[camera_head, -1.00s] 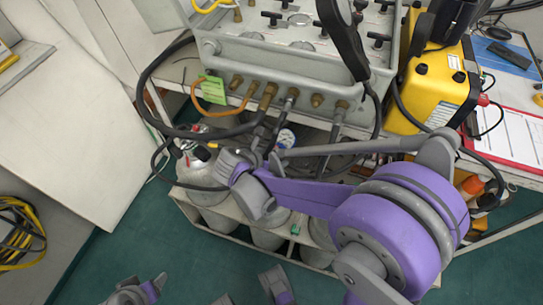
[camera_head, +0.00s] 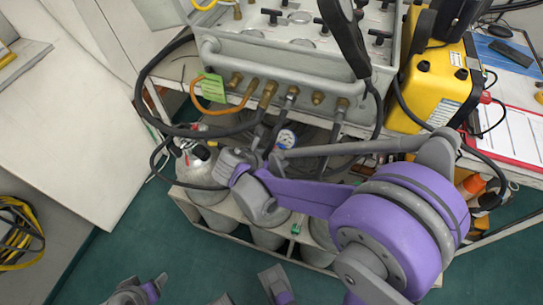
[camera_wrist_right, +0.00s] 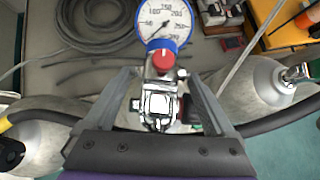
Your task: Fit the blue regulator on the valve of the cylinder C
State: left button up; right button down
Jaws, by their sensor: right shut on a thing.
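The blue regulator (camera_wrist_right: 157,103) has a blue-rimmed gauge (camera_wrist_right: 163,20), a red knob and a chrome body. My right gripper (camera_wrist_right: 163,88) is shut on its body, with one finger at each side in the right wrist view. A blue-rimmed gauge also shows in the head view (camera_head: 286,138), beside my right wrist. Cylinders stand at the left (camera_wrist_right: 40,145) and right (camera_wrist_right: 245,88) of the regulator; the right one has a chrome valve with a green knob. I cannot tell which is cylinder C. The regulator's lower end is hidden, so I cannot tell whether it touches a valve.
The cylinders stand in a low rack (camera_head: 206,216) below the grey air panel (camera_head: 300,62), whose hoses (camera_head: 150,85) hang near my right arm. A yellow case (camera_head: 432,92) and a clipboard (camera_head: 515,135) are at the right.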

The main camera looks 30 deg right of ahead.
grip_release()
jog(key=p+v, duration=0.2)
jog(key=v, duration=0.9)
jog(key=shift+w+d, duration=0.1)
pick_arm(q)
notch_tip(320, 180, up, 3)
jog(key=shift+f, duration=0.15)
pick_arm(e)
jog(key=s+f+m+t+y, duration=0.1)
jog(key=s+f+m+y, duration=0.2)
jog(key=s+m+y, duration=1.05)
pick_arm(q)
notch_tip(320, 180, up, 14)
jog(key=w+p, duration=0.2)
jog(key=p, duration=1.1)
jog(key=shift+t, duration=0.4)
pick_arm(e)
notch_tip(320, 180, up, 14)
jog(key=w+m+h, duration=0.1)
jog(key=m+h, duration=0.4)
jog(key=m, duration=0.4)
jog(key=shift+r+t, duration=0.2)
jog(key=shift+t, duration=0.1)
